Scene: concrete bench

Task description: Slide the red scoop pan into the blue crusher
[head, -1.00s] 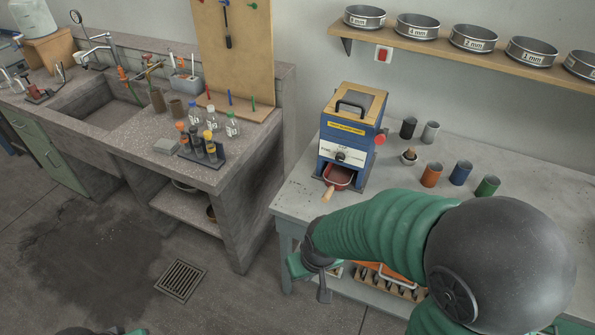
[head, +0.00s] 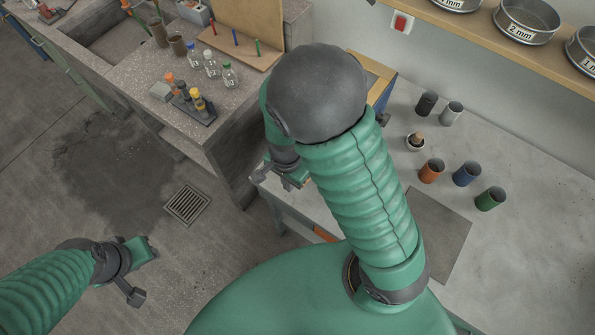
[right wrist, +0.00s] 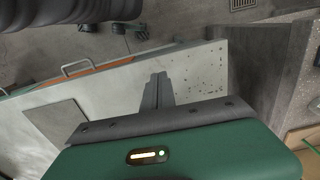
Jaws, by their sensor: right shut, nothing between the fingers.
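The blue crusher (head: 387,90) stands at the back left of the grey bench in the head view. My right arm hides most of it; a strip of its blue side and wooden top shows. The red scoop pan is not visible in either current view; the arm blocks its earlier place at the crusher's front. My right gripper (head: 278,178) is near the bench's left edge. In the right wrist view its fingers (right wrist: 158,77) are together and empty above the bench top. My left gripper (head: 142,270) is low over the floor, well apart from the bench; its opening is unclear.
A dark grey mat (head: 446,238) lies on the bench. Orange (head: 431,171), blue (head: 466,174) and green (head: 490,198) cups stand behind it, near a small mortar (head: 415,142). A shelf with sieves (head: 527,20) overhangs the back. A stone sink counter (head: 230,100) stands left.

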